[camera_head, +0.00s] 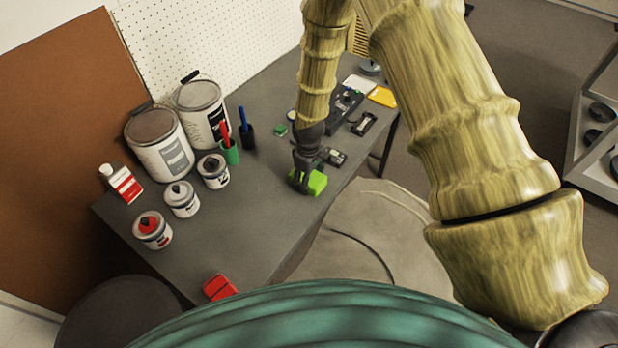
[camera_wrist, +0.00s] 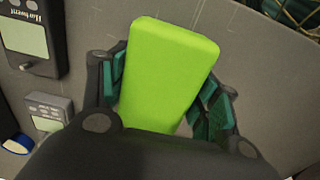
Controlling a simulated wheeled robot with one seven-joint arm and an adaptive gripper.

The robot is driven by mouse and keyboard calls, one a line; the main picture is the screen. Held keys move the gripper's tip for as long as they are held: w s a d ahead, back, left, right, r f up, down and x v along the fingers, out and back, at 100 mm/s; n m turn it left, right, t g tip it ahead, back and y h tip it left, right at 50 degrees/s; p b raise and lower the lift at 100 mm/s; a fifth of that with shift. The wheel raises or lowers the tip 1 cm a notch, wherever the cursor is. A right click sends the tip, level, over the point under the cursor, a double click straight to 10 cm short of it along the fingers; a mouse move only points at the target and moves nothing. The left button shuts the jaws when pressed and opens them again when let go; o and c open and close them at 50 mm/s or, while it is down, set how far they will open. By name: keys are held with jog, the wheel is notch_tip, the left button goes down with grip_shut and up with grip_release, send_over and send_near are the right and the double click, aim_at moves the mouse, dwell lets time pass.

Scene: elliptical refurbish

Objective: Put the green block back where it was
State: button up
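The bright green block (camera_head: 317,182) is near the right edge of the grey table (camera_head: 265,221), at the end of my arm. In the wrist view the green block (camera_wrist: 168,70) fills the space between the fingers. My gripper (camera_head: 303,180) is around it, and in the wrist view the teal pads of my gripper (camera_wrist: 162,100) lie against both its sides. The block's lower end is hidden by the gripper's body. I cannot tell whether the block rests on the table or is slightly above it.
Paint cans (camera_head: 160,142), small jars (camera_head: 182,199) and a green cup (camera_head: 230,152) stand at left. Dark devices (camera_head: 332,156) lie close behind my gripper. A red block (camera_head: 219,288) lies at the front edge. The table's middle is clear.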

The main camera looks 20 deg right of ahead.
jog(key=o, duration=0.4)
notch_tip(320, 180, up, 12)
jog(key=b, duration=0.3)
jog(key=shift+r, duration=0.2)
dwell(0.4)
